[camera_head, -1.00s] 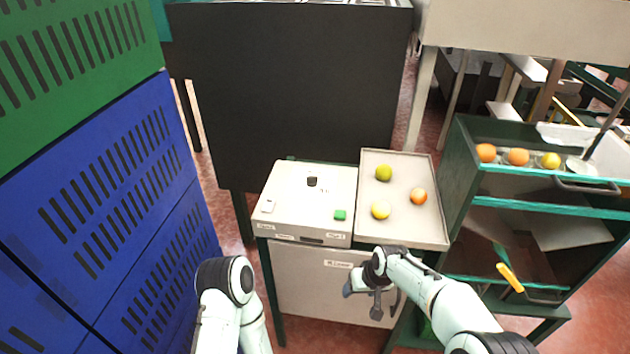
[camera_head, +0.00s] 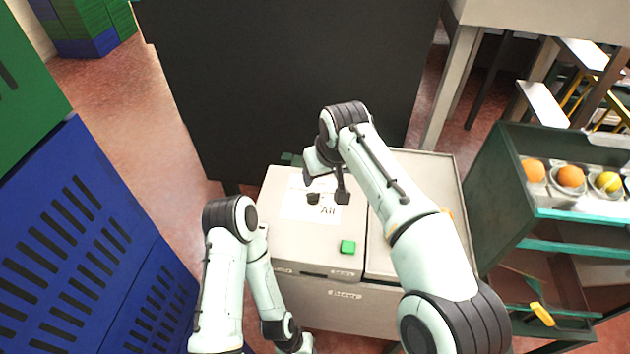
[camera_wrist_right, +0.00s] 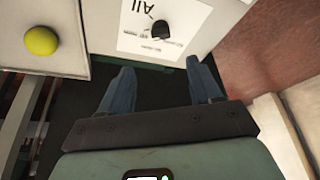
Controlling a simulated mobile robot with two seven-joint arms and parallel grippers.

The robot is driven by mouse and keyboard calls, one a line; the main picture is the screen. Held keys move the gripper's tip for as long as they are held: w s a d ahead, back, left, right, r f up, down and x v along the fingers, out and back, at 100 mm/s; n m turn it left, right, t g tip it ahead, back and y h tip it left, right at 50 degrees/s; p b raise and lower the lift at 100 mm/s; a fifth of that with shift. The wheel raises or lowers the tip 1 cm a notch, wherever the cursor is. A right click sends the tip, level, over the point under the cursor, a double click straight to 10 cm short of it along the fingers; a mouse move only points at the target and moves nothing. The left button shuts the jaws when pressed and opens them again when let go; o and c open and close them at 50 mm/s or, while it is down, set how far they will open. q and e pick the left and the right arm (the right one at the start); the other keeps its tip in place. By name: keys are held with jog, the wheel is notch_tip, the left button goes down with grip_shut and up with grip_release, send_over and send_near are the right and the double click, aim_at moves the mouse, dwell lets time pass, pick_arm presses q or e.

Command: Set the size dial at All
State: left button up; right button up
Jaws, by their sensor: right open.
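The size dial is a small black knob (camera_head: 313,198) on the white label card of the pale control panel (camera_head: 290,243). The word "All" is printed on the card, below and right of the knob in the head view. The dial also shows in the right wrist view (camera_wrist_right: 161,29), but its pointer direction is too small to tell. My right gripper (camera_head: 327,188) is over the panel by the dial. In the wrist view its open fingers (camera_wrist_right: 160,72) are empty, with the dial beyond the tips, between their lines. My left arm is folded low; its fingers are not visible.
A green button (camera_head: 348,247) sits on the panel's front right. The tray (camera_head: 447,165) to the right is mostly hidden by my right arm; a yellow fruit (camera_wrist_right: 40,41) lies in it. A dark board (camera_head: 270,90) stands behind. Blue crates (camera_head: 75,235) stand left.

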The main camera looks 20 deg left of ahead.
aim_at(314, 195)
jog(key=x, duration=1.2)
jog(key=shift+f, duration=0.45)
jog(key=shift+s, duration=0.1)
jog(key=c, duration=1)
